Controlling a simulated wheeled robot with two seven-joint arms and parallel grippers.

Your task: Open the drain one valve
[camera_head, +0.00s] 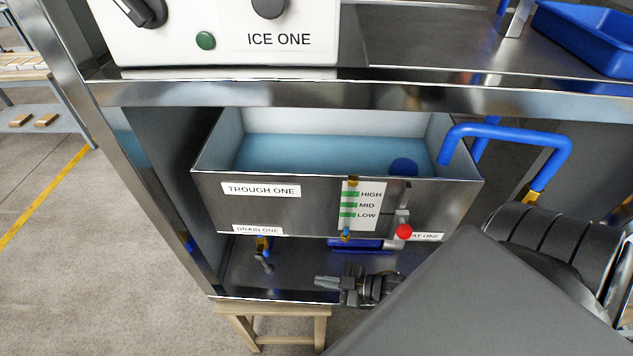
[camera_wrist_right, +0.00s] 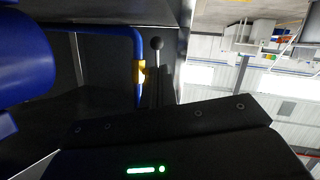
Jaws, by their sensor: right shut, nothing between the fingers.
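The drain one valve (camera_head: 263,247) is a small yellow fitting under the left front of the steel trough (camera_head: 320,192), below the DRAIN ONE label (camera_head: 258,230). Its short grey handle (camera_head: 264,264) hangs down and slightly right. My right gripper (camera_head: 320,282) reaches in from the right, low under the trough, pointing left. It is shut and empty, right of the valve handle and apart from it. In the right wrist view a yellow fitting (camera_wrist_right: 140,72) sits on a blue pipe, beside a dark round knob (camera_wrist_right: 156,44); I cannot tell if this is the drain valve. My left gripper is out of view.
The trough holds blue water. A level gauge (camera_head: 351,215), a red knob (camera_head: 404,232) and a blue pipe (camera_head: 355,244) are near my right gripper. A steel frame post stands left of the valve. A wooden stool (camera_head: 272,311) stands below.

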